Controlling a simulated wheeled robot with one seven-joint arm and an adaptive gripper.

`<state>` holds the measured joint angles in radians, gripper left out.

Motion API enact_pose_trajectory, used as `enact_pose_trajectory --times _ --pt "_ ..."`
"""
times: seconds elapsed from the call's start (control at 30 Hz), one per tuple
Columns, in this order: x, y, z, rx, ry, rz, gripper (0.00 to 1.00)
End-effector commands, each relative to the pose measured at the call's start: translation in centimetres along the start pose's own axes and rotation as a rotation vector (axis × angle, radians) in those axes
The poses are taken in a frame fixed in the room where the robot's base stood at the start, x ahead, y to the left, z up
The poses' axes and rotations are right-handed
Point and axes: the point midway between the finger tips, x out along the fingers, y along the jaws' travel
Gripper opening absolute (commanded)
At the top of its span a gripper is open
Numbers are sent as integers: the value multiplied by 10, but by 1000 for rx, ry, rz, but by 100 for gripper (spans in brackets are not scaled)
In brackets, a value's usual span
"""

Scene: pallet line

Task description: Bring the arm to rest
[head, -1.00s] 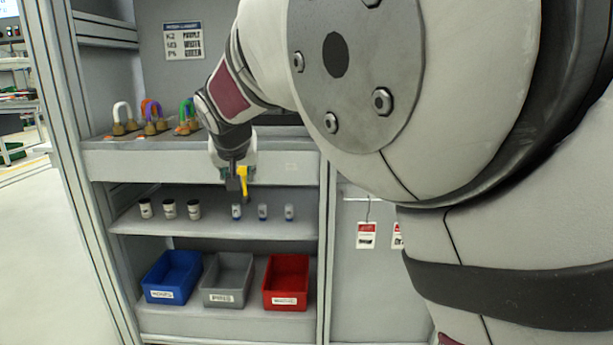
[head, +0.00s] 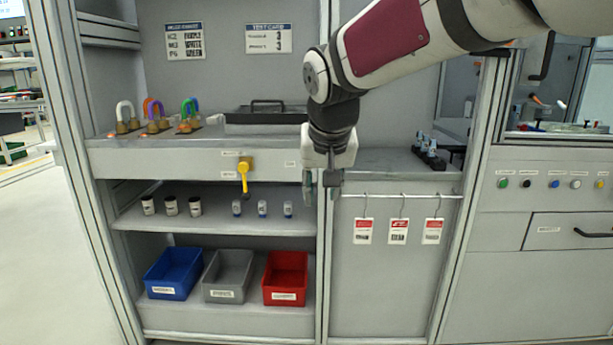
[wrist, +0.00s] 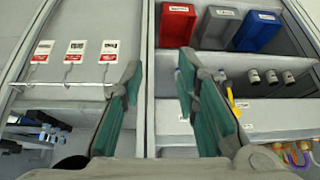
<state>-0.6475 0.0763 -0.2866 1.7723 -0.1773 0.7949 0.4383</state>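My gripper (head: 321,187) hangs pointing down in front of the cabinet's middle post in the head view. In the wrist view its two green-padded fingers (wrist: 160,92) are spread apart with nothing between them. The yellow handle (head: 244,176) on the shelf front is to the left of my gripper and apart from it. It also shows in the wrist view (wrist: 231,100), beyond the right finger.
Hanging tags (head: 398,230) are on a rail right of my gripper. Blue (head: 173,272), grey (head: 228,277) and red (head: 286,278) bins stand on the bottom shelf. Small containers (head: 262,208) stand above them. Coloured padlocks (head: 155,113) are at upper left. A black-handled case (head: 266,116) lies behind.

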Motion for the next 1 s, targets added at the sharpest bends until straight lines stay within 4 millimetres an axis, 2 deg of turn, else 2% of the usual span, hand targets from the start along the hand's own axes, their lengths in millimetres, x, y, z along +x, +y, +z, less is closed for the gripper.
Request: enact_pose_trajectory --times 0.03,0.2,0.27,0.4,0.5,0.7,0.93,1.0 --pt "-14 24 17 19 -29 3 29" --pt "-54 86 98 43 -159 15 29" --pt "-67 103 130 47 -202 18 29" --pt "-95 131 207 53 -297 24 29" --pt "-108 143 258 52 -355 29 29" --pt "-123 151 332 54 -442 37 29" --pt "-129 153 398 62 -517 47 29" --pt "-139 152 386 58 -510 45 29"
